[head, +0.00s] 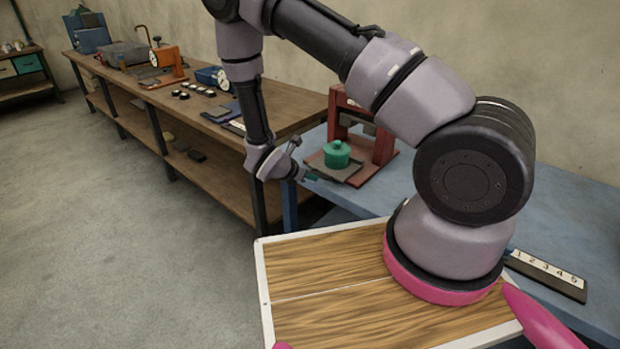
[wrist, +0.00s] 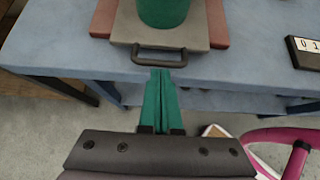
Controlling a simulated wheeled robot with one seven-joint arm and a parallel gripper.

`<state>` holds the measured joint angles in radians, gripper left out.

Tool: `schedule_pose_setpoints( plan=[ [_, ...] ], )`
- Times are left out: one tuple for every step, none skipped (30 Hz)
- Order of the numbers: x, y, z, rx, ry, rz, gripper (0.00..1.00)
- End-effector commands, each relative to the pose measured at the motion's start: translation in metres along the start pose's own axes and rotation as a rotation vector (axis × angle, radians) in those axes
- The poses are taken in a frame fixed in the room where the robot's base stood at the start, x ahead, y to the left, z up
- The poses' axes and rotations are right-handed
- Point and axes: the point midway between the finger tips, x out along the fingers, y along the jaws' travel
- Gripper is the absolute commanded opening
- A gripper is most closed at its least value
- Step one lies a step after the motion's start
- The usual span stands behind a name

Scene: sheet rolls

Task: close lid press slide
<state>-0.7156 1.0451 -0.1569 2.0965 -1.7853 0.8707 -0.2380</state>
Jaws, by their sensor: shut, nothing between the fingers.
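The press is a red frame (head: 383,148) standing on the blue table. A grey slide plate (head: 338,169) with a dark handle sticks out of its front. A green pot with a knobbed lid (head: 337,153) stands on the slide; the lid appears to sit on the pot. In the wrist view the slide's handle (wrist: 158,62) is at the top middle, with the green pot (wrist: 163,12) behind it, cut off by the frame edge. My gripper (wrist: 161,72) has green fingers shut together with nothing between them. The fingertips are close in front of the handle; I cannot tell whether they touch.
A blue table (head: 560,215) carries the press and a numbered strip (head: 546,274). A long wooden workbench (head: 205,112) at left holds an orange device (head: 168,66), dark round pieces and other items. Grey floor (head: 120,220) is open at the left.

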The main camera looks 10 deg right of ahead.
Motion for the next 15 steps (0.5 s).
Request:
schedule_pose_setpoints(
  plan=[
    [0.003, 0.000, 0.003, 0.001, -0.001, -0.001, 0.00],
    [0.005, 0.000, 0.004, 0.001, -0.001, -0.001, 0.00],
    [0.009, 0.000, 0.007, 0.001, -0.002, -0.002, 0.00],
    [0.012, -0.001, 0.010, 0.002, -0.002, -0.002, 0.00],
    [0.015, -0.001, 0.013, 0.002, -0.002, -0.003, 0.00],
    [0.021, -0.001, 0.018, 0.002, -0.002, -0.003, 0.00],
    [0.025, -0.001, 0.021, 0.003, -0.002, -0.003, 0.00],
    [0.030, -0.001, 0.025, 0.004, -0.002, -0.003, 0.00],
    [0.037, -0.001, 0.031, 0.004, -0.002, -0.003, 0.00],
    [0.042, -0.001, 0.035, 0.004, -0.002, -0.003, 0.00],
    [0.047, -0.001, 0.039, 0.004, -0.002, -0.004, 0.00],
    [0.054, -0.001, 0.044, 0.003, -0.002, -0.003, 0.00],
    [0.059, -0.001, 0.049, 0.003, -0.002, -0.004, 0.00],
    [0.065, -0.002, 0.053, 0.003, -0.002, -0.005, 0.00],
    [0.071, -0.001, 0.058, 0.002, -0.002, -0.004, 0.00]
  ],
)
